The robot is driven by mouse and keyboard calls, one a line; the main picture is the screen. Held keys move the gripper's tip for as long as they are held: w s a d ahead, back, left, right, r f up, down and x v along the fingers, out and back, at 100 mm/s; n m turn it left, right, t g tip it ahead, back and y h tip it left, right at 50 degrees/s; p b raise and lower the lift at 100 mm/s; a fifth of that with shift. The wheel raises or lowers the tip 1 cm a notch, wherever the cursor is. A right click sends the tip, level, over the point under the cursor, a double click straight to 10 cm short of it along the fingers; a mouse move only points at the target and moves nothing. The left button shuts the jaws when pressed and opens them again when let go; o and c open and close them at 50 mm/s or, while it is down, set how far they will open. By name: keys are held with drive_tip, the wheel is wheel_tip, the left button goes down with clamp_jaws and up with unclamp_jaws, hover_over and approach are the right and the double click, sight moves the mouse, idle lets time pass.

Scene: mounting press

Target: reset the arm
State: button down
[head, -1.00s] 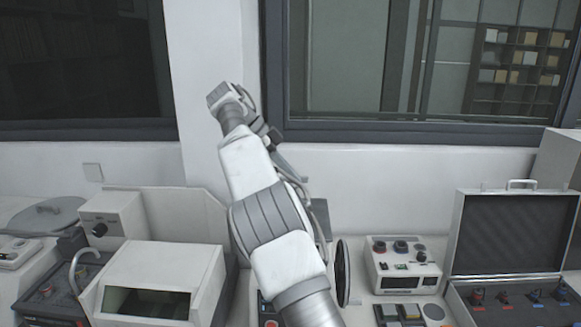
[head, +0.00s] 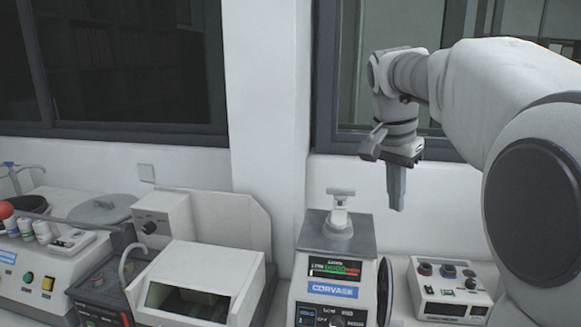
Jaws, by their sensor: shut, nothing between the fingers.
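My arm comes in from the right edge of the head view, and its wrist bends down near the window frame. My gripper (head: 396,190) points straight down with its fingers together and nothing between them. It hangs in the air, to the right of the top of the mounting press (head: 338,262) and above the level of the bench machines. The press has a lit display, a CORVA label and a small clamp-like piece on its top plate. My arm hides part of the right side of the bench.
A white cabinet machine with a dark window (head: 205,280) stands left of the press. A small control box with knobs (head: 450,288) is at the right. A unit with a red ball knob (head: 40,255) is at far left. The wall and window are behind.

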drive_tip(key=s+a+f+n+t, duration=0.1)
drive_tip(key=s+f+n, duration=0.2)
drive_tip(key=s, duration=0.4)
drive_tip(key=s+a+f+n+t+y+b, duration=0.1)
drive_tip(key=s+a+f+n, duration=0.1)
drive_tip(key=s+f, duration=0.3)
drive_tip(key=s+a+f+n+t+y, duration=0.1)
drive_tip(key=s+f+n, duration=0.3)
drive_tip(key=s, duration=0.6)
drive_tip(key=shift+s+a+f+n+t, duration=0.3)
drive_tip(key=shift+a+n+t, duration=0.1)
drive_tip(key=shift+a+n, duration=0.2)
drive_tip(key=shift+a, duration=0.15)
